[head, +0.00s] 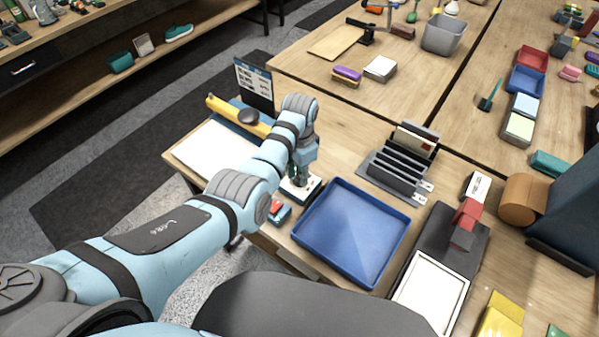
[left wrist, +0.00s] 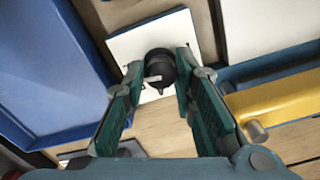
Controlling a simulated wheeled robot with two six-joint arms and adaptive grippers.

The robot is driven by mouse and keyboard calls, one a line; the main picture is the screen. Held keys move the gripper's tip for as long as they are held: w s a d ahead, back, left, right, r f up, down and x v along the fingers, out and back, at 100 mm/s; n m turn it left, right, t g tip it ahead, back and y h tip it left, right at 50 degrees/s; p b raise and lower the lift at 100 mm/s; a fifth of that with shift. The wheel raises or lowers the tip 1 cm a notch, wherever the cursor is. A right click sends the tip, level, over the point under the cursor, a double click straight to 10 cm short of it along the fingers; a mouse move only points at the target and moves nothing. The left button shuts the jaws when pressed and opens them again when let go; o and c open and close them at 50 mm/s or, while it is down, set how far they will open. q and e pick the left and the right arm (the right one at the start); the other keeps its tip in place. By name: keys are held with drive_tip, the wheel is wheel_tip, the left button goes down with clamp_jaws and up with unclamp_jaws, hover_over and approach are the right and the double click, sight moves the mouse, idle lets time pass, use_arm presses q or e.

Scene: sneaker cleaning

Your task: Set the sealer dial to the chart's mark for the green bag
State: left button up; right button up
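The sealer dial is a black round knob (left wrist: 160,68) with a small pointer, on a white plate (left wrist: 128,46) in the left wrist view. In the head view my left gripper (head: 303,176) points down over the small white dial box (head: 311,187) and hides the knob. In the left wrist view the left gripper (left wrist: 158,72) is open, one finger on each side of the knob; I cannot tell whether they touch it. The chart (head: 252,82) stands on a dark board behind the yellow sealer bar (head: 226,109); its marks are too small to read. My right gripper is not in view.
A blue tray (head: 352,228) lies just right of the dial box, and a small red and blue item (head: 279,210) in front. A white sheet (head: 213,150) lies left. A slotted grey rack (head: 397,173) and a dark unit with a red part (head: 466,222) stand right.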

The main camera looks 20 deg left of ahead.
use_arm(q)
clamp_jaws()
drive_tip(key=shift+n+p, duration=0.75)
drive_tip(key=shift+n, duration=0.55)
drive_tip(key=n+p, duration=0.1)
drive_tip(key=n, duration=0.2)
drive_tip(key=shift+n, duration=1.1)
drive_tip(key=o, duration=0.7)
unclamp_jaws()
drive_tip(key=shift+w+f, duration=0.1)
drive_tip(key=shift+w, duration=0.05)
